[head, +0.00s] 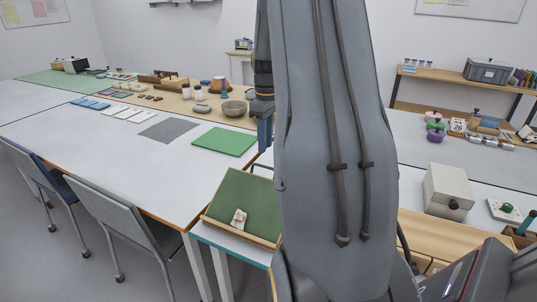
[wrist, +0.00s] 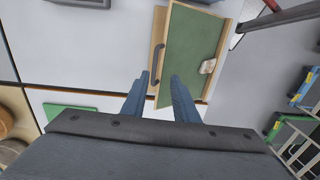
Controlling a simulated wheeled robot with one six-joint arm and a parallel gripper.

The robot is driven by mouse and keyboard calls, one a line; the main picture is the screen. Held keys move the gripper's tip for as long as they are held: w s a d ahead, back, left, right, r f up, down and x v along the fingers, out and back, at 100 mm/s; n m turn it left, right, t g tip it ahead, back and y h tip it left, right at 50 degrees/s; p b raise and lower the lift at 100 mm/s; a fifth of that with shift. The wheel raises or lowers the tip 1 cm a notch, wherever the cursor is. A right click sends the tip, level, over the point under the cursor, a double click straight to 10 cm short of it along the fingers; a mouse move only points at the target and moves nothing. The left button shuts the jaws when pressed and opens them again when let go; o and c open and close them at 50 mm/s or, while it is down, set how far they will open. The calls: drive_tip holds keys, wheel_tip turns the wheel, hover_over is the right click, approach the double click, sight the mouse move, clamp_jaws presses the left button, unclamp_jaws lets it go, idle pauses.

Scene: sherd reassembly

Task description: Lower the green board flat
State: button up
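The green board (head: 243,203) has a wooden frame and a ledge along its lower edge. It looks tilted, its far edge raised, on a small table. A pale sherd (head: 239,219) rests low on it near the ledge. In the wrist view the board (wrist: 187,45) shows with a dark handle (wrist: 157,62) on its near wooden edge and the sherd (wrist: 208,66) on its face. My gripper (wrist: 159,77) is open and empty, its fingertips on either side of the handle's line in the picture. In the head view my gripper (head: 265,136) hangs above the board's raised edge.
A flat green mat (head: 224,141) and a grey mat (head: 168,130) lie on the long white table (head: 130,160). Bowls and jars stand behind them. Two chairs (head: 125,215) stand at its front side. A pale box (head: 452,190) stands at right.

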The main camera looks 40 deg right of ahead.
sight(267, 167)
drive_tip(key=f, duration=0.2)
drive_tip(key=f+p, duration=0.1)
drive_tip(key=f, duration=0.2)
drive_tip(key=f+p, duration=0.1)
drive_tip(key=f, duration=0.1)
drive_tip(key=shift+s+d+f, duration=0.1)
drive_tip(key=shift+d+f, duration=0.15)
drive_tip(key=shift+f, duration=0.05)
drive_tip(key=shift+c, duration=0.6)
